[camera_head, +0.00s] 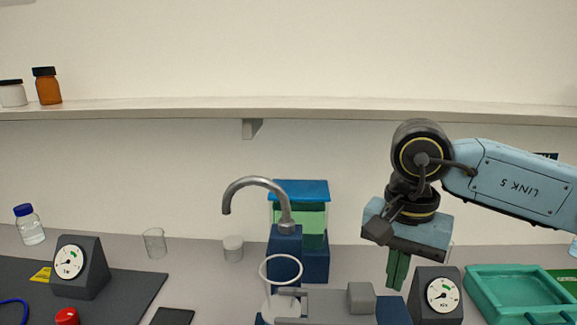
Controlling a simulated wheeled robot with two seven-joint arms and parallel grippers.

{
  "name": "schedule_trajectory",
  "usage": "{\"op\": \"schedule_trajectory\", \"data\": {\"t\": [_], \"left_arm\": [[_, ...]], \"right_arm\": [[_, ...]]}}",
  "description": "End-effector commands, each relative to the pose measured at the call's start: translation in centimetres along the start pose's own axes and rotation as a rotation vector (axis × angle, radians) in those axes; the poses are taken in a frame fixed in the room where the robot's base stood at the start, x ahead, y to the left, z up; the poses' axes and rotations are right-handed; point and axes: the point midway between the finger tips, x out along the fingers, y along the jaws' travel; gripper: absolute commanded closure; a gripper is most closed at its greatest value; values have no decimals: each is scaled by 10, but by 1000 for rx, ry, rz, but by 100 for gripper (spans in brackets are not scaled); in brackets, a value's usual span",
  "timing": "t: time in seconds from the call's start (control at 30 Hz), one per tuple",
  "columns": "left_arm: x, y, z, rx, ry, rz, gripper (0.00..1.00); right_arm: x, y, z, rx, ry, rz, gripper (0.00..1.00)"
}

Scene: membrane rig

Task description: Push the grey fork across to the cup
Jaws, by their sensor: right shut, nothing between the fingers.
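A grey sliding piece with a raised block (361,298) lies at the bottom edge, on the rig; it looks like the grey fork, and its lower part is cut off. To its left is a pale round ring on a clear body (281,271), which may be the cup; its inside is hard to make out. My right gripper (397,286) comes in from the right and points down, its green fingers shut and empty. It is just right of the grey block, with a small gap in the picture; I cannot tell if they touch. My left gripper is not in view.
A curved metal spout (256,182) rises beside a blue and green tank (315,218) behind the ring. A gauge (437,296) stands close right of my fingers, and a green tray (516,296) lies farther right. A beaker (154,243) and another gauge (81,266) are at left.

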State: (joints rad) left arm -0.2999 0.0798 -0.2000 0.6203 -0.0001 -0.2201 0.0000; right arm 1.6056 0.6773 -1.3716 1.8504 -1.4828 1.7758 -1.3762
Motion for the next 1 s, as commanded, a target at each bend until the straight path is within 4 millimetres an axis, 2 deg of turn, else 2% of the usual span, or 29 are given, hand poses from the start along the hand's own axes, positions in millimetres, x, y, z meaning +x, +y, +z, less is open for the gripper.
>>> {"op": "schedule_trajectory", "data": {"t": [0.6,1.0], "left_arm": [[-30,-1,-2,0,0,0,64],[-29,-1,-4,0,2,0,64]], "right_arm": [[-50,0,0,1,-1,-1,100],[-51,0,0,0,-1,0,100]]}}
